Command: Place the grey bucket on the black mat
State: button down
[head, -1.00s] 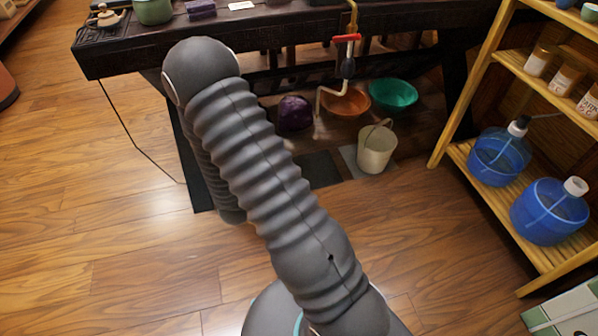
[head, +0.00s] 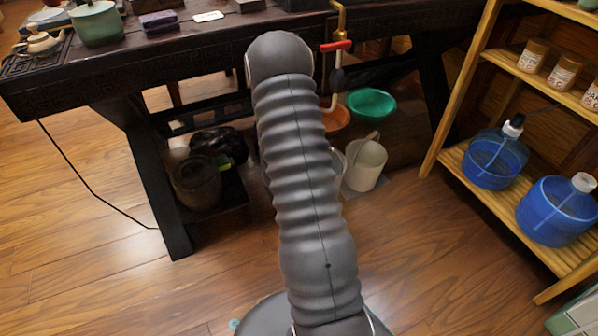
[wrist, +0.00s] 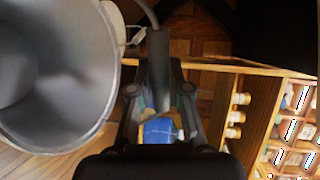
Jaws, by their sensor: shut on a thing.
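The grey bucket (wrist: 50,85) fills the left of the wrist view, its open mouth turned to the camera. My gripper (wrist: 158,98) is shut on the grip of its handle (wrist: 158,62). In the head view my arm hides the gripper and most of what it holds. A pale grey sliver (head: 338,163) shows at the arm's right edge and seems to be this bucket. A cream-white bucket (head: 366,165) stands just right of it on a grey mat (head: 352,193). I cannot see the black mat; my arm covers the floor left of the white bucket.
A dark carved table (head: 190,50) stands ahead, with a red-handled tap (head: 336,46) at its edge. Under it are a green basin (head: 371,104), an orange basin (head: 337,120) and a dark pot (head: 198,182). A wooden shelf (head: 440,157) with blue water jugs (head: 556,212) stands at right.

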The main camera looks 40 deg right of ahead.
jog(key=w+a+f+b, duration=0.2)
jog(key=w+f, duration=0.7)
jog(key=shift+w+f, duration=0.15)
jog(key=shift+f, duration=0.2)
jog(key=shift+a+f, duration=0.1)
jog(key=c, duration=1.1)
grip_release()
